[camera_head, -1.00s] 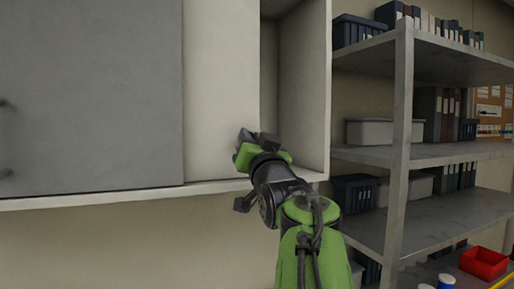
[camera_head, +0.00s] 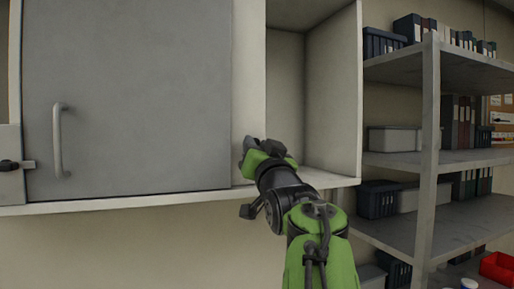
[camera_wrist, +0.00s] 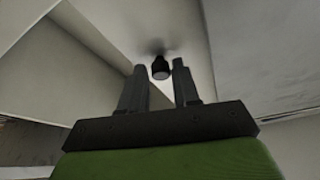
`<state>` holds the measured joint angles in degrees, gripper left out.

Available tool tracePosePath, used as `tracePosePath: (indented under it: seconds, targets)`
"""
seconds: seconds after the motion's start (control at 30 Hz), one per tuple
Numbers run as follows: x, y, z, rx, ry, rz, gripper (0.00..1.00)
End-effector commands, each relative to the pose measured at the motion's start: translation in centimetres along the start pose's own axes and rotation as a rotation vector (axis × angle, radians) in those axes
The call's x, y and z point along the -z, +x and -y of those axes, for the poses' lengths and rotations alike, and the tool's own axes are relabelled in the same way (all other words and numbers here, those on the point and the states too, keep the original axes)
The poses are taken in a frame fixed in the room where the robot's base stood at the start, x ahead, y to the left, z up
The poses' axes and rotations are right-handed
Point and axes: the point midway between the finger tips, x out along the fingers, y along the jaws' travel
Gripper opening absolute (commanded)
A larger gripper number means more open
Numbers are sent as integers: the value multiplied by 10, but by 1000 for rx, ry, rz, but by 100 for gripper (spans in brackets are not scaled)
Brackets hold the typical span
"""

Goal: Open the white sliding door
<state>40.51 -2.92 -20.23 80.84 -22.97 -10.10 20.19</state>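The white sliding door (camera_head: 247,85) shows as a narrow upright strip beside the grey door in the head view. To its right the cabinet is open and its inside (camera_head: 290,100) shows empty. My gripper (camera_head: 252,148) is at the lower right part of the white door. In the wrist view, the white door (camera_wrist: 120,28) carries a small dark knob (camera_wrist: 160,68). My gripper (camera_wrist: 158,75) is open, its two fingers on either side of the knob, with a gap visible at each side. Whether a finger touches the knob cannot be told.
A grey door (camera_head: 130,110) with a bar handle (camera_head: 59,140) covers the cabinet's left part. A metal shelf rack (camera_head: 428,150) with binders and boxes stands to the right. A red bin (camera_head: 497,268) sits low at the right. The wall below the cabinet is clear.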

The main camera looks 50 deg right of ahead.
Motion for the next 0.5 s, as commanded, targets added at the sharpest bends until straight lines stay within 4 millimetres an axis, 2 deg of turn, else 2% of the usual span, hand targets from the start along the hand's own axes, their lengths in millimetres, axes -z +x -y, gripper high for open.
tracePosePath:
  seconds: [0.33,0.43,0.5]
  targets:
    - [1,-6,0,1,-1,-5,33]
    - [0,-25,0,1,-1,-7,33]
    - [-1,-45,-1,1,0,-8,33]
